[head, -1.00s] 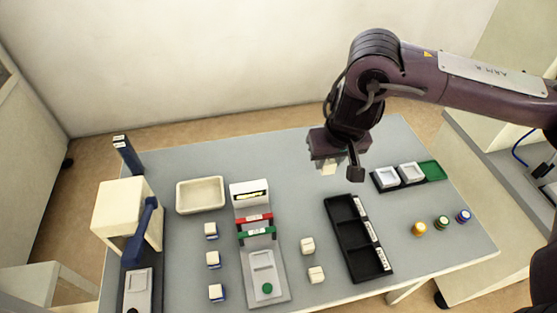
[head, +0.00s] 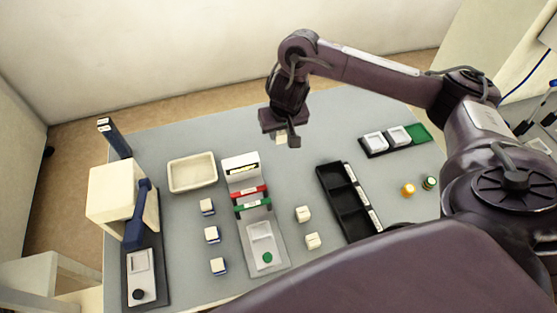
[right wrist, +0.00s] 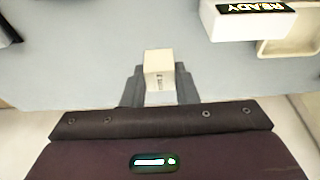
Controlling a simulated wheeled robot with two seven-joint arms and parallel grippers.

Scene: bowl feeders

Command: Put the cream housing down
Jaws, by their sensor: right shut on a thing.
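My right gripper (head: 283,139) is shut on the cream housing (head: 281,138) above the far part of the grey table (head: 245,128). Two similar cream blocks (head: 303,214) stand on the table left of the black tray. My left gripper is not in view.
A black compartment tray (head: 322,180) lies at middle right. A grey station (head: 281,249) with red and green bars stands left of it. A cream bin (head: 192,173), a press (head: 117,196) and several blue-based cream blocks (head: 212,234) are farther left. A tray with white and green pads (head: 419,133) is at right.

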